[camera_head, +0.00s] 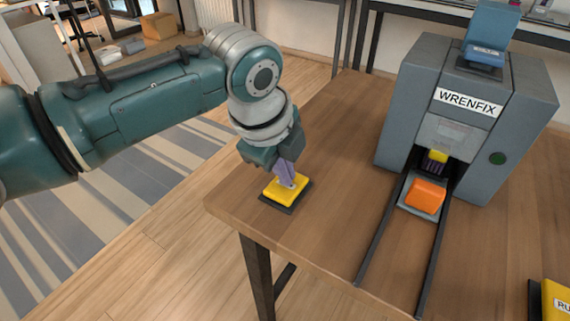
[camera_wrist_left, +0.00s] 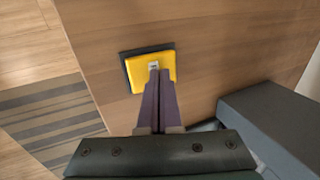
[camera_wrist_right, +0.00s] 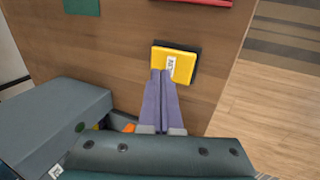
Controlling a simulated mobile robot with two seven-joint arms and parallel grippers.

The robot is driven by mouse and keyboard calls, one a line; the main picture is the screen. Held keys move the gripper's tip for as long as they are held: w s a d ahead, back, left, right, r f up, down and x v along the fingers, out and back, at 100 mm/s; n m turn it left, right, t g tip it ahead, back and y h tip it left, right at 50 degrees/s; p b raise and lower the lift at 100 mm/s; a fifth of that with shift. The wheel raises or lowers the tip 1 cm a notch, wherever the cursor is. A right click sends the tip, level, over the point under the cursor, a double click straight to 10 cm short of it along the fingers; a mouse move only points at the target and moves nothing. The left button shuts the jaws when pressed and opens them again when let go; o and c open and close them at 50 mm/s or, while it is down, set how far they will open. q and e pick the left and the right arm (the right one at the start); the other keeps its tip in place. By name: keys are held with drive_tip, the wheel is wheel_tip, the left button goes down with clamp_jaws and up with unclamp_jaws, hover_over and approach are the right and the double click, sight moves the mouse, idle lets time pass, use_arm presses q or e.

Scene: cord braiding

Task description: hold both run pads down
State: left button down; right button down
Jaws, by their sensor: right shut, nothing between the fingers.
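The left run pad (camera_head: 281,191) is a yellow block on a dark base at the table's near left corner; it also shows in the left wrist view (camera_wrist_left: 136,76). My left gripper (camera_head: 287,182) points down at it with its fingers together and nothing between them. Its fingertips overlap the yellow top; whether they press it I cannot tell. The right run pad (camera_head: 556,300) is cut off at the lower right of the head view. In the right wrist view the yellow pad (camera_wrist_right: 184,62) bears a white label. My right gripper (camera_wrist_right: 163,75) is shut and empty, its tips at the pad's near edge; contact is unclear.
A grey WRENFIX machine (camera_head: 420,110) stands at the table's back right, with a green button (camera_head: 497,158) and a blue piece (camera_head: 488,38) on top. An orange block (camera_head: 425,195) sits between two dark rails. The table (camera_head: 320,215) between left pad and rails is clear.

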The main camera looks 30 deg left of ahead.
sight(567, 305)
use_arm(q)
drive_tip(key=shift+f, duration=0.1)
use_arm(e)
drive_tip(key=shift+f, duration=0.8)
drive_tip(key=shift+f, duration=0.3)
drive_tip(key=shift+f, duration=0.65)
idle(0.3)
wheel_tip(567, 305, up, 7)
drive_tip(key=shift+r, duration=0.1)
idle(0.3)
